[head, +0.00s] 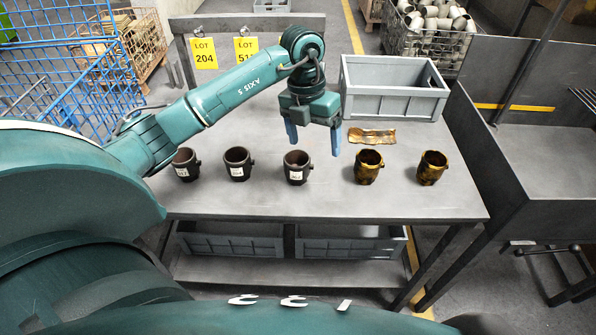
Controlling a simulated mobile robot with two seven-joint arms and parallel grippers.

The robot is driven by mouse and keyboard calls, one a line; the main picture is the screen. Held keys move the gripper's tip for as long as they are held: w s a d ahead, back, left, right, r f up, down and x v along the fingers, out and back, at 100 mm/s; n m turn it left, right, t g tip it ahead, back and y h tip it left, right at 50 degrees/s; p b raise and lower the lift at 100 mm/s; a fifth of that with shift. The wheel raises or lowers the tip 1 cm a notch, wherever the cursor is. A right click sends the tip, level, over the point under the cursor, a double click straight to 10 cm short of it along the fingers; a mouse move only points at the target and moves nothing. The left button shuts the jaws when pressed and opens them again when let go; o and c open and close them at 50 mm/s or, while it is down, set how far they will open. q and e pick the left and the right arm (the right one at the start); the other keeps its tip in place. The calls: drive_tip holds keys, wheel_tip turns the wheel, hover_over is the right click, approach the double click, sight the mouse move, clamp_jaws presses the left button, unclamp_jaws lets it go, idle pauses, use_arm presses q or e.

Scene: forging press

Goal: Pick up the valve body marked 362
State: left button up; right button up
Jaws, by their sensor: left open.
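Three dark valve bodies with white labels stand upright in a row on the grey table (400,205): a left one (184,160), a middle one (236,160) and a right one (296,160). The labels are too small to read, so I cannot tell which is marked 362. Two brass-coloured bodies, one nearer (368,174) and one farther right (431,175), continue the row without visible labels. My left gripper (313,147) is open and empty, its blue fingers pointing down above the table, near the right dark body. My right gripper is not in view.
A grey crate (392,103) stands at the table's back right, with a flat brass piece (371,136) before it. Yellow lot signs reading 204 (204,54) and 511 or similar (246,49) hang behind. The table's front strip is clear.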

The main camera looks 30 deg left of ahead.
sight(299, 169)
use_arm(q)
drive_tip(key=shift+n+y, duration=0.4)
drive_tip(key=shift+y, duration=0.5)
drive_tip(key=a+f, duration=0.2)
drive_tip(key=f, duration=0.1)
drive_tip(key=a+f, duration=0.2)
drive_tip(key=shift+w+f+p, duration=0.15)
drive_tip(key=shift+f+p, duration=0.05)
drive_tip(key=shift+p, duration=0.1)
drive_tip(key=shift+a+f+p, duration=0.15)
drive_tip(key=shift+f+p, duration=0.4)
drive_tip(key=shift+f, duration=2.35)
drive_tip(key=shift+c, duration=0.4)
drive_tip(key=c, duration=1.1)
